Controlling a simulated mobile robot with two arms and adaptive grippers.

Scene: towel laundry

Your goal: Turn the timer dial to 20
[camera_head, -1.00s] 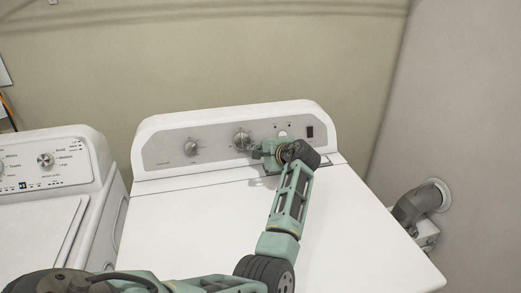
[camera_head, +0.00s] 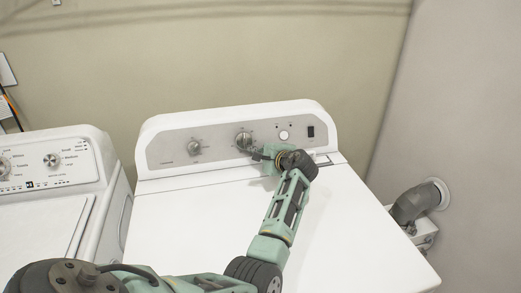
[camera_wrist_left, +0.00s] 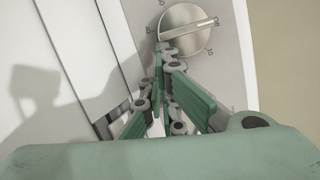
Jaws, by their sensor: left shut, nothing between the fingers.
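The right round silver dial (camera_head: 243,139) is on the grey control panel of the white machine on the right. It is large in the left wrist view (camera_wrist_left: 186,38), with a raised bar across its face and small marks around it, too small to read surely. My left gripper (camera_head: 254,154) is just below and right of this dial. In the left wrist view its fingers (camera_wrist_left: 165,50) are closed together, empty, with the tips at the dial's lower edge. I cannot tell if they touch it. My right gripper is not in view.
A second silver dial (camera_head: 194,147) is left on the same panel. A white round button (camera_head: 284,135) and a black switch (camera_head: 310,131) are to the right. Another white machine (camera_head: 48,210) with dials stands at left. A grey pipe (camera_head: 412,205) is by the right wall.

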